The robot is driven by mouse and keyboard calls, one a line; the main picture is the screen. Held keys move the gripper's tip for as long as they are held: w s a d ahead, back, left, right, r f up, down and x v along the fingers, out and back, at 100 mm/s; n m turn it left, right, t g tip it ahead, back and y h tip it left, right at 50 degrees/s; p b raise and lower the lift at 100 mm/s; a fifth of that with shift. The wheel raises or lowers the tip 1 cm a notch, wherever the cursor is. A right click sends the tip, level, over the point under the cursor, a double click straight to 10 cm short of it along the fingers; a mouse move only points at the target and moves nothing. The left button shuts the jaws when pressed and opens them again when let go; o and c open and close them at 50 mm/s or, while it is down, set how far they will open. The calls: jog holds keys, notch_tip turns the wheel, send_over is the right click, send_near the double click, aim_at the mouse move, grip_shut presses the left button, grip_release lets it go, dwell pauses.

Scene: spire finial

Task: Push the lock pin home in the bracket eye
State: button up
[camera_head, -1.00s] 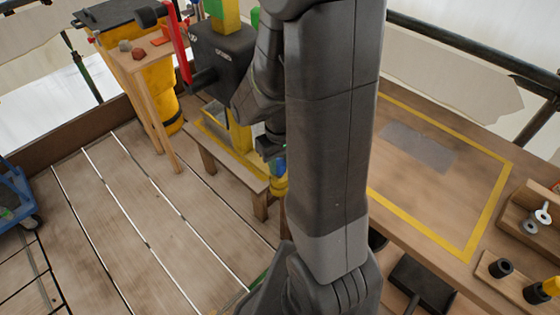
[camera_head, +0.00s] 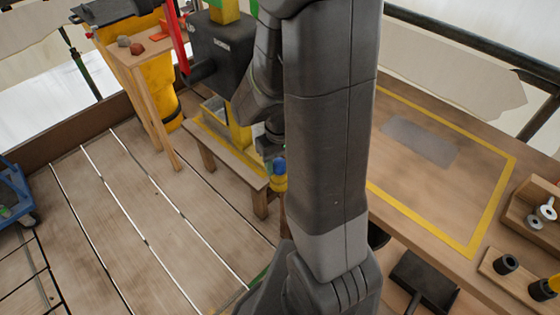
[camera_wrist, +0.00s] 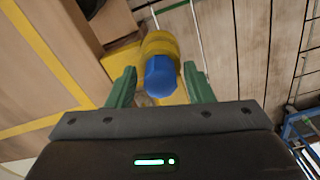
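A blue faceted end piece (camera_wrist: 160,77) sits on a yellow round body (camera_wrist: 160,45) in the wrist view. In the head view the blue piece (camera_head: 279,166) stands above the yellow body (camera_head: 279,183), beside the end of a small wooden bench. I cannot tell for sure which part is the lock pin and which the bracket eye. My gripper (camera_wrist: 158,70) has green fingers spread either side of the blue piece, with a gap on each side. It is open and holds nothing. In the head view my arm hides much of this area.
The wooden bench (camera_head: 218,151) stands left of my arm, with a dark machine (camera_head: 222,55) above it. A worktable (camera_head: 440,190) with a yellow outline lies right. A blue cart (camera_head: 12,195) is at the far left. The plank floor (camera_head: 130,215) between is clear.

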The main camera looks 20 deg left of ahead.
jog(key=shift+o, duration=0.4)
jog(key=shift+r, duration=0.1)
notch_tip(320, 180, up, 12)
jog(key=p, duration=0.1)
dwell(0.6)
notch_tip(320, 180, down, 12)
jog(key=shift+f+b, duration=0.15)
jog(key=shift+b, duration=0.4)
jog(key=shift+r+p, duration=0.35)
jog(key=shift+r, duration=0.15)
